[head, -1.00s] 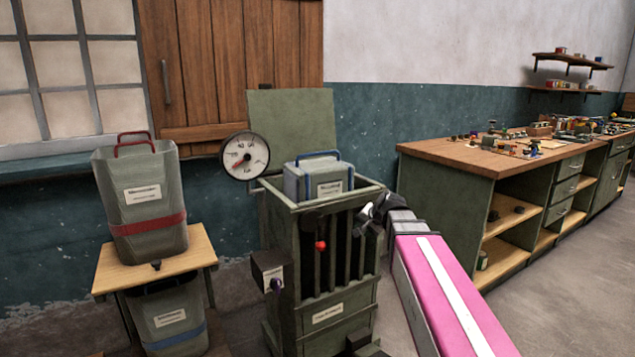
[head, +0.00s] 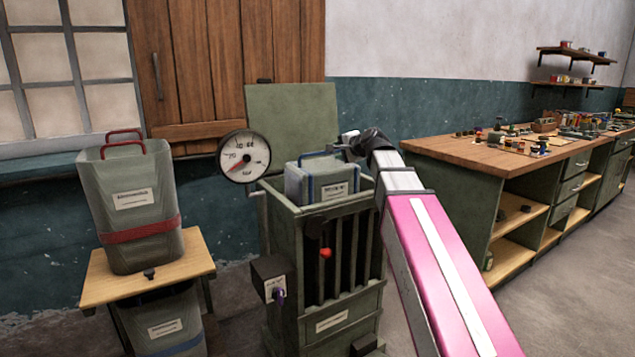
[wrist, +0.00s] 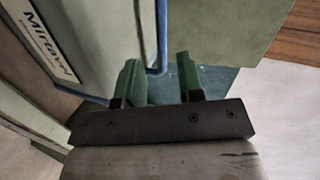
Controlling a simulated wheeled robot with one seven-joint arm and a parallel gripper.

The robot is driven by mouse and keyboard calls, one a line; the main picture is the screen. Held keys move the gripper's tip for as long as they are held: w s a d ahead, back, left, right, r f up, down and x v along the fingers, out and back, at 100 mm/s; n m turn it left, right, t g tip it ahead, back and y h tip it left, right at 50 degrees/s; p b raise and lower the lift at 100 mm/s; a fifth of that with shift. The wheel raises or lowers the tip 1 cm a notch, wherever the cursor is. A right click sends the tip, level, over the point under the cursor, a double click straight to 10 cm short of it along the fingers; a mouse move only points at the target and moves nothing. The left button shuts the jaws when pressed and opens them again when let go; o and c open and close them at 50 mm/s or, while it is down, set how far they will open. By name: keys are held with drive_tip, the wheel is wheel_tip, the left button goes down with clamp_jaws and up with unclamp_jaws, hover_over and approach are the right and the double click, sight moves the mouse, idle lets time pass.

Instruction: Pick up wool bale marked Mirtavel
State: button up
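The wool bale (head: 322,182) is a pale grey block with blue straps and a blue top handle. It sits in the open top of the slatted green press (head: 320,250). In the wrist view its label reads "Mirtavel", on the bale (wrist: 95,25) at upper left. My gripper (head: 343,142) is above the press's right side, near the bale's upper right edge. In the wrist view the green fingers of my gripper (wrist: 160,75) are apart with nothing between them. The blue strap passes just beyond the left finger; I cannot tell whether they touch.
A round dial gauge (head: 244,157) stands at the press's left, and a green lid panel (head: 292,118) rises behind it. A grey bin with a red band (head: 130,205) stands on a small wooden stand (head: 200,250). A workbench (head: 480,150) stands to the right.

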sight(324, 153)
drive_tip(key=x, duration=1)
drive_tip(key=shift+w+a+f, duration=0.1)
drive_tip(key=shift+w+a, duration=0.1)
drive_tip(key=shift+w, duration=0.15)
clamp_jaws()
drive_tip(key=shift+d, duration=0.1)
idle(1.0)
